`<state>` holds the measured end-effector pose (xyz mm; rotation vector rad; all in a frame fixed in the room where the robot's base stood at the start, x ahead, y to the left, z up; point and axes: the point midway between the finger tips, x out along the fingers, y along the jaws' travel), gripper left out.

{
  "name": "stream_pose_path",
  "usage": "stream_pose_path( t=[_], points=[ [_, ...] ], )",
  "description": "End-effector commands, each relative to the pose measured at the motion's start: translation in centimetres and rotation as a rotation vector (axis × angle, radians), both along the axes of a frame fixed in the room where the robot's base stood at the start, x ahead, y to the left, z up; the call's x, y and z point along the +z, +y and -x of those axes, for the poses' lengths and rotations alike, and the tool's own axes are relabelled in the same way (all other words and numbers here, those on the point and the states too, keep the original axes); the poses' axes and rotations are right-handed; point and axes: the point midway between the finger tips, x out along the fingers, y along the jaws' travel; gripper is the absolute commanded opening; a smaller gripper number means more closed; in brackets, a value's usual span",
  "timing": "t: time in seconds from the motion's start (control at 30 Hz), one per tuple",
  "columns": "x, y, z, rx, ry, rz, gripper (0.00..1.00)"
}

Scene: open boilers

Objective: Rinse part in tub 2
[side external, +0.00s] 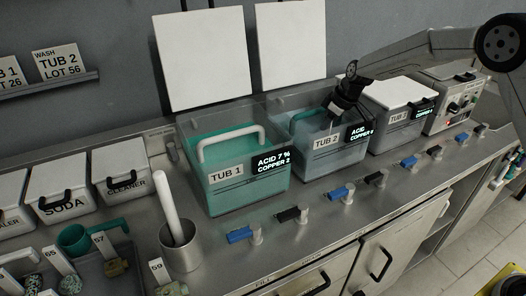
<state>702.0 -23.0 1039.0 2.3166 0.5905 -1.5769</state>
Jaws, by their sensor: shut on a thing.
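Tub 2 (342,158) is a clear-walled tub with grey-blue liquid, a "TUB 2" label and a dark display reading "ACID" and "COPPER". Its white lid (291,46) stands upright behind it.
Tub 1 (232,189), with green liquid and its lid up, stands to the left. A lidded white tub (402,95) stands to the right. Valves with blue and black handles (343,193) line the counter front. A steel cup (181,246) stands front left.

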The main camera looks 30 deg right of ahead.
Motion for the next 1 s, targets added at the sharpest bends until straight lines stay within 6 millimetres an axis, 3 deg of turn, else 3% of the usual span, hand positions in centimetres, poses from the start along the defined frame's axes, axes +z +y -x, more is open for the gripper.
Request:
stream_pose_path(
  t=[1.0],
  points=[
    [5.9, 0.0, 0.0, 0.000, -0.003, 0.001, 0.00]
  ],
)
